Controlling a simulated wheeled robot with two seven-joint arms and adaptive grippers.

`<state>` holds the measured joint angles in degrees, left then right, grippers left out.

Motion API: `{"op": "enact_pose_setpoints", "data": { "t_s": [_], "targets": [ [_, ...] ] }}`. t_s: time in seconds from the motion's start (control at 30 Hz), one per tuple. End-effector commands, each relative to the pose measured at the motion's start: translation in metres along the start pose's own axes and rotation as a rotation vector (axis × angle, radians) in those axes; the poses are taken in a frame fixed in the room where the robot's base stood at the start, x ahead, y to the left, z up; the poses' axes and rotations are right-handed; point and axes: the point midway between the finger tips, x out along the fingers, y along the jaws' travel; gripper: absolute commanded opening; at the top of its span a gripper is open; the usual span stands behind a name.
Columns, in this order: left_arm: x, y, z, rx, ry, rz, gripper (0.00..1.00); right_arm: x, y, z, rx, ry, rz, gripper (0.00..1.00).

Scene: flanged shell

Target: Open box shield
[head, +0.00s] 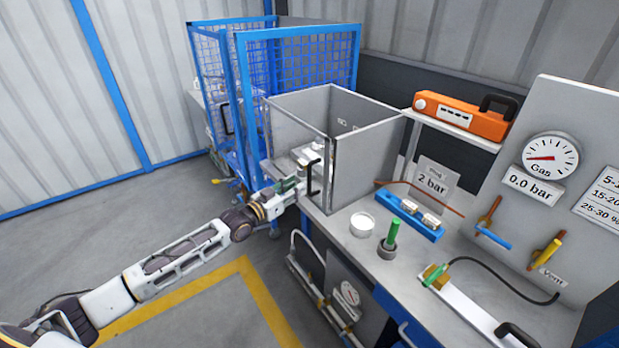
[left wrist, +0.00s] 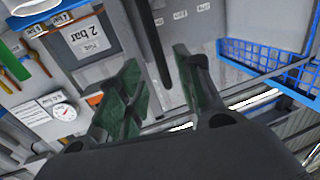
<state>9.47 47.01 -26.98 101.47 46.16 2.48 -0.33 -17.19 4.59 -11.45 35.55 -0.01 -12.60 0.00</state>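The grey box shield (head: 362,160) stands on the workbench with an open top, grey walls and a see-through left front face. A black upright handle (head: 313,178) is on its front edge. My left gripper (head: 302,182) is at the handle, its green-padded fingers pointing toward the box. In the left wrist view the fingers (left wrist: 156,58) are spread apart, and a dark bar (left wrist: 148,30), which looks like the handle, lies between them. I cannot tell whether either finger touches it. My right gripper is not in view.
The bench (head: 345,225) holds a white round container (head: 362,225), a green-handled tool (head: 393,233) and a blue rack (head: 410,216). An orange case (head: 461,115) sits on a shelf. A blue mesh cage (head: 300,62) stands behind the box. The floor at left is clear.

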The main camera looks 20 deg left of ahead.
Motion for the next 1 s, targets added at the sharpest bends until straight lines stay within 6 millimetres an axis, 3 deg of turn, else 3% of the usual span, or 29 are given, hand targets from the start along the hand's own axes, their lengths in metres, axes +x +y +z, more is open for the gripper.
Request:
{"op": "enact_pose_setpoints", "data": {
  "t_s": [1.0],
  "targets": [
    [0.068,0.000,-0.001,0.000,0.001,0.000,0.35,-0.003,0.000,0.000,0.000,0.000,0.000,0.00]
  ]
}}
